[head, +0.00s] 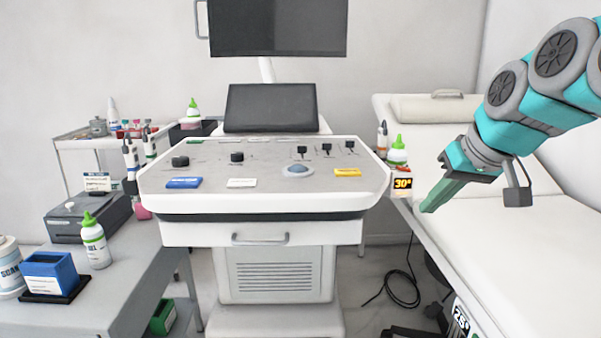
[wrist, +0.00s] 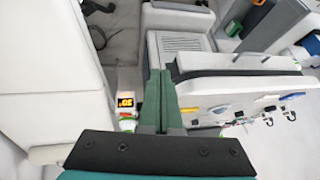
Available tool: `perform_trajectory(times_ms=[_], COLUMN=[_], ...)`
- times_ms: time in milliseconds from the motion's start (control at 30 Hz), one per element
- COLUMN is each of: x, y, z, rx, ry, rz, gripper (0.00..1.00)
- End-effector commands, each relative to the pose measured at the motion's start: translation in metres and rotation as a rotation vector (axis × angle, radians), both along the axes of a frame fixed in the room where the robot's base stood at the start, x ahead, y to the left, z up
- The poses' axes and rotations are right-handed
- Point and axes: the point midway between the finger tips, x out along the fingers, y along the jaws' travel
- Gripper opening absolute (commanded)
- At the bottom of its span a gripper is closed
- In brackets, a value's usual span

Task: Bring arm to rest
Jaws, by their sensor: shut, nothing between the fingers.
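My gripper (head: 430,203) is at the right of the head view, on the end of my teal and grey arm. It hangs in the air in front of the exam bed, pointing down and left. Its green fingers are shut together with nothing between them. In the wrist view the shut fingers (wrist: 160,88) show at the middle, pointing up the picture. They appear apart from the console and the bed.
The ultrasound console (head: 262,205) with knobs and coloured cards stands in the middle. The exam bed (head: 500,255) is at right. A grey table (head: 125,300) at left holds a gel bottle (head: 95,243), a blue box (head: 50,273) and a printer (head: 88,222). A cable (head: 400,292) lies on the floor.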

Motion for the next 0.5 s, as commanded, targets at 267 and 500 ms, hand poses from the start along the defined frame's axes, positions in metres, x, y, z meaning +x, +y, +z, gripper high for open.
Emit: perform_trajectory(times_ms=[267, 500], x=[-0.077, -0.165], y=[0.064, 0.081], z=[-0.104, -0.195], rx=[-0.082, -0.154], ry=[0.24, 0.457], rz=[0.055, 0.033], gripper=[0.0, 0.0])
